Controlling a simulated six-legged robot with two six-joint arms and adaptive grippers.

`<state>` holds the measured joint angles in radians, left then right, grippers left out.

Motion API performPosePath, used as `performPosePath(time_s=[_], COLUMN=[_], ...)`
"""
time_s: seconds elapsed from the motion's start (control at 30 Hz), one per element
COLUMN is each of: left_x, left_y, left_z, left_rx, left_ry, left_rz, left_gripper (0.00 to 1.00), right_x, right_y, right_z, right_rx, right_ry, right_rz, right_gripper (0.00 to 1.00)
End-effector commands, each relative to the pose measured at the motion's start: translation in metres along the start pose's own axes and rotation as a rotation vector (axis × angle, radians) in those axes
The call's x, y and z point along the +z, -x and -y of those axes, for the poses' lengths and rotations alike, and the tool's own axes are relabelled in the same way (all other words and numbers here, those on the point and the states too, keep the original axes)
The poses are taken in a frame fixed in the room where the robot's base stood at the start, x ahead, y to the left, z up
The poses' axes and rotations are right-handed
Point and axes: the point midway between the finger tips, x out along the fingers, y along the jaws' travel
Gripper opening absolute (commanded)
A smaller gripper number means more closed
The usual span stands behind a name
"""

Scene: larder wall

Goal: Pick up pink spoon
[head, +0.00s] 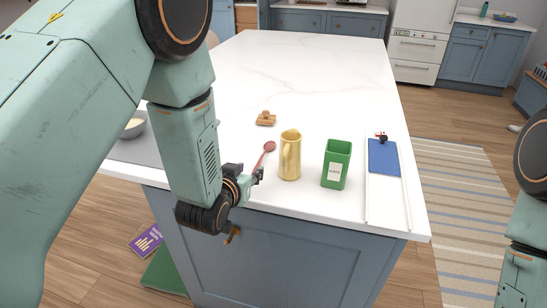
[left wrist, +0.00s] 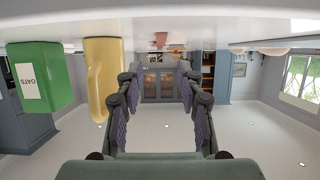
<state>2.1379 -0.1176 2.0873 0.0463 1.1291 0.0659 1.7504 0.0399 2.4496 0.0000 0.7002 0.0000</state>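The pink spoon (head: 269,147) lies on the white countertop in the head view, its round bowl pointing away and its handle running toward my left gripper. My left gripper (head: 256,176) is low at the counter's front edge, close to the handle end. In the left wrist view, which is upside down, its two fingers (left wrist: 158,82) are spread with an empty gap between them. A small pink shape that looks like the spoon (left wrist: 160,39) shows beyond the fingertips, against the counter. I cannot tell whether the gripper touches the handle. My right gripper is out of view.
A yellow pitcher (head: 291,160) stands just right of the spoon, with a green oats canister (head: 337,165) beyond it. A blue board (head: 383,157) lies on a white tray further right. A small wooden item (head: 266,119) sits behind. The back of the counter is clear.

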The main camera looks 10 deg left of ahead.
Motion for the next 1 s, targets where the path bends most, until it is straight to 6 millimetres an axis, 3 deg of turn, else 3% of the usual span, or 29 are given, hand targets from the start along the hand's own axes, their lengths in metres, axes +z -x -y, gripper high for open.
performPosePath(time_s=[0.63, 1.0], left_x=[0.003, 0.003], left_y=[-0.068, -0.075], left_z=[-0.001, -0.004], left_rx=[0.001, 0.002], left_ry=[0.000, -0.001], left_rz=[0.000, 0.002], left_gripper=[0.38, 0.36], right_x=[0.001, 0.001], right_y=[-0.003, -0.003], right_z=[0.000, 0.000], right_rx=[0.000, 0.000], right_ry=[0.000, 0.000], right_rz=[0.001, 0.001], right_gripper=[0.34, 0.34])
